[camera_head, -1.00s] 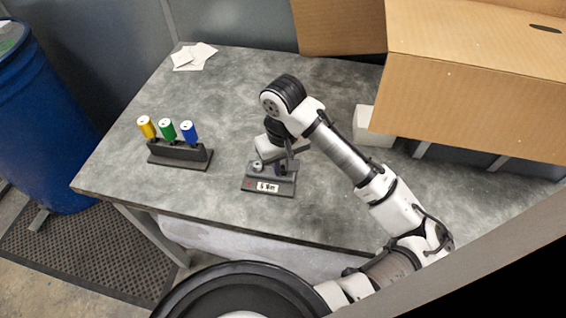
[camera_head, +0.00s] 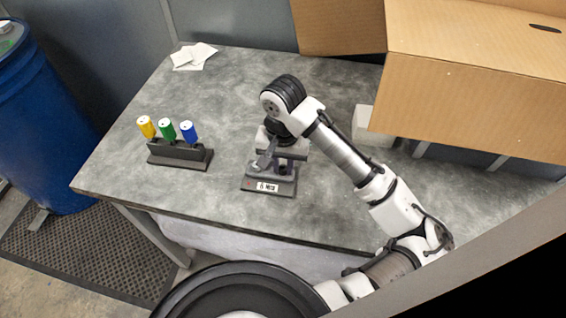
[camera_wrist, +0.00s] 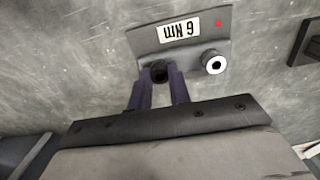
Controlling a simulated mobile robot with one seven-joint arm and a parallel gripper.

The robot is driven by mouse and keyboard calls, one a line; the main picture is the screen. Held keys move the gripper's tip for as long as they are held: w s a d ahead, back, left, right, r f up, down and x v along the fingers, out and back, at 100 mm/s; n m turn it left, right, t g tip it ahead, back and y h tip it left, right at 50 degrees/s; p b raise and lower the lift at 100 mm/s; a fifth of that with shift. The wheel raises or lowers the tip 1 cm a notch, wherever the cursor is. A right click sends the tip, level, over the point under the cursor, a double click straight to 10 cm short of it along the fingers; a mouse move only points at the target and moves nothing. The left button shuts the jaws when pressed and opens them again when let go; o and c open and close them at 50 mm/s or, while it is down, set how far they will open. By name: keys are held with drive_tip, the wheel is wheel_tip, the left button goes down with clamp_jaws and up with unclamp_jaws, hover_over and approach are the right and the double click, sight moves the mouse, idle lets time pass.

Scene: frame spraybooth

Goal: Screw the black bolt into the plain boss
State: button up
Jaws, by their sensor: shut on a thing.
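My gripper (camera_wrist: 160,92) points down over a dark grey plate (camera_wrist: 143,40) and is shut on the black bolt (camera_wrist: 160,68). The bolt is upright at the plate's left boss position in the wrist view; the fingers and bolt hide that boss, so I cannot tell how deep the bolt sits. A second boss (camera_wrist: 214,62), with a pale rim and a dark centre, stands apart to the right. In the head view the plate (camera_head: 250,185) lies on the table below my gripper (camera_head: 284,168), which partly covers it.
The plate carries a "6 Nm" label (camera_wrist: 180,32) and a red dot. A dark rack (camera_head: 180,156) with yellow, green and blue-handled tools stands to the left. A large cardboard box (camera_head: 470,95) stands at the back right. The table (camera_head: 225,105) between is clear.

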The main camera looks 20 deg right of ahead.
idle(0.3)
drive_tip(key=m, duration=0.4)
drive_tip(key=shift+m, duration=0.3)
drive_tip(key=o, duration=1)
wheel_tip(320, 180, up, 14)
drive_tip(key=shift+f+b, duration=0.1)
drive_tip(key=shift+b, duration=0.5)
drive_tip(key=shift+s, duration=0.1)
